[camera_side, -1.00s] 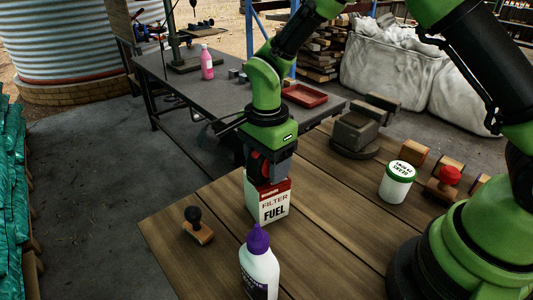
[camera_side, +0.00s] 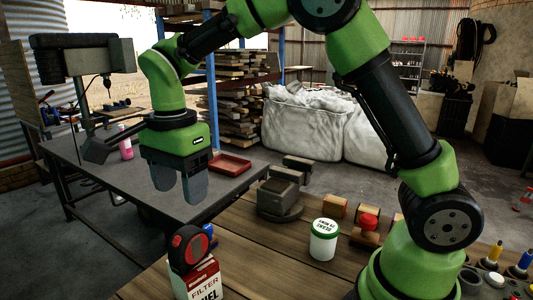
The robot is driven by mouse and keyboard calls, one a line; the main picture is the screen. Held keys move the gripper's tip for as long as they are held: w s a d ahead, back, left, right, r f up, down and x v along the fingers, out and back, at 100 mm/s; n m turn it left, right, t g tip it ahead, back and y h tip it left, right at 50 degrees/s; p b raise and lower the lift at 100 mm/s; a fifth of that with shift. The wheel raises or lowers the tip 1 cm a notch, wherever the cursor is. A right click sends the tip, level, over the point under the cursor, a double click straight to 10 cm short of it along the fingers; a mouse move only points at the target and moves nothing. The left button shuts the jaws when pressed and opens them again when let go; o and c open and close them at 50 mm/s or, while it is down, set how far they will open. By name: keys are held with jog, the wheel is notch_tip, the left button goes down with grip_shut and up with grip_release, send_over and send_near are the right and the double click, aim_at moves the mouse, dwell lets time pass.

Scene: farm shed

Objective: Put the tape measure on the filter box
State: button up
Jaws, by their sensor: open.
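The red and black tape measure (camera_side: 189,248) stands upright on top of the filter box (camera_side: 205,284). The box is white with a red top band and the words FILTER and FUEL, partly cut off by the bottom edge of the picture. My gripper (camera_side: 179,188) is above the tape measure, pointing down. Its two grey fingers are apart and empty, with a clear gap between them and the tape measure.
A small blue item (camera_side: 209,233) shows behind the tape measure. A red tray (camera_side: 229,164) lies on the grey bench behind.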

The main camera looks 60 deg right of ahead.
jog(key=s+d+r+n+t+y, duration=0.1)
jog(key=s+d+r+n+t, duration=0.3)
jog(key=s+r, duration=0.3)
jog(key=s+d+n+t+y, duration=0.1)
jog(key=s+d+n+t, duration=0.1)
jog(key=s+n, duration=0.7)
jog(key=shift+s+r+n+t, duration=0.45)
jog(key=shift+s+t, duration=0.15)
jog(key=shift+s, duration=0.65)
